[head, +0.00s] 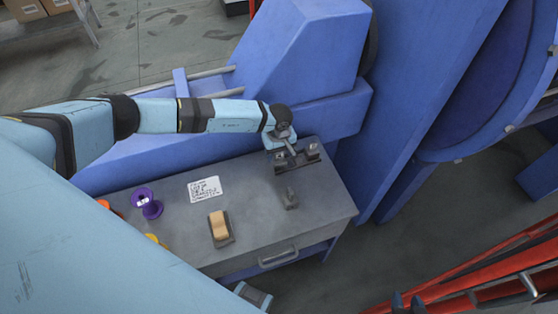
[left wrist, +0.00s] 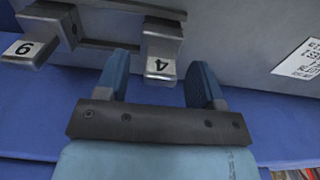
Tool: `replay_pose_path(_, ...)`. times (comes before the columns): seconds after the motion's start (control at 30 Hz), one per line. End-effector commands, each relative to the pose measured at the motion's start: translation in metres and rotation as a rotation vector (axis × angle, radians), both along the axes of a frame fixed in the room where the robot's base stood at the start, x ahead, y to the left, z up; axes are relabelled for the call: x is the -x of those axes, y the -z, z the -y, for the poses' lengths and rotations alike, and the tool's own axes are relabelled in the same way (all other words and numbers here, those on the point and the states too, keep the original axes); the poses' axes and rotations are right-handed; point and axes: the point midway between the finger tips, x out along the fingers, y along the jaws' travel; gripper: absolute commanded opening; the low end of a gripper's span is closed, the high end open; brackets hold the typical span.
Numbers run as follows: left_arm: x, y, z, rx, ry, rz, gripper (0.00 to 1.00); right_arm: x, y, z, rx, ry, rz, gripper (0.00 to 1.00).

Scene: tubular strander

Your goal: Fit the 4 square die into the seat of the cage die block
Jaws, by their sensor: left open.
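The 4 square die (left wrist: 162,66) is a grey metal block with a "4" on its pale end face. In the left wrist view it stands between the two blue fingers of my left gripper (left wrist: 161,82), with a gap on each side. In the head view my left gripper (head: 289,152) is open over the dark holder (head: 296,160) at the back right of the bench. The die is too small and covered to make out there. I cannot identify the cage die block's seat.
A second die (left wrist: 30,48), marked 6 or 9, is left of the 4 die. Blue machine housing (head: 300,50) stands behind.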

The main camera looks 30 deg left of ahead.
Motion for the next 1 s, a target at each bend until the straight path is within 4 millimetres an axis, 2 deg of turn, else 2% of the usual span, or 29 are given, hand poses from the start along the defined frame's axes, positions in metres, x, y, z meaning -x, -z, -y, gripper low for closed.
replay_pose_path(0.03, 0.0, 0.0, 0.0, 0.0, 0.0, 0.0, 0.55, 0.0, 0.0, 0.0, 0.0, 0.0, 0.001, 0.38)
replay_pose_path(0.27, 0.0, 0.0, 0.0, 0.0, -0.001, 0.0, 0.02, -0.001, -0.001, 0.0, -0.001, 0.0, 0.002, 0.38)
replay_pose_path(0.3, 0.0, 0.0, 0.0, 0.0, -0.001, 0.0, 0.0, -0.001, -0.001, 0.0, -0.001, 0.0, 0.002, 0.38)
replay_pose_path(0.77, -0.001, -0.005, 0.0, 0.0, -0.001, 0.001, 0.0, -0.001, -0.001, 0.0, -0.001, 0.0, 0.002, 0.38)
replay_pose_path(0.87, -0.001, -0.011, -0.001, 0.0, -0.001, 0.001, 0.0, -0.001, -0.001, 0.0, -0.001, 0.0, 0.002, 0.38)
replay_pose_path(1.0, -0.001, -0.03, 0.0, 0.001, 0.0, 0.004, 0.0, 0.0, 0.001, 0.0, 0.0, 0.0, 0.001, 0.38)
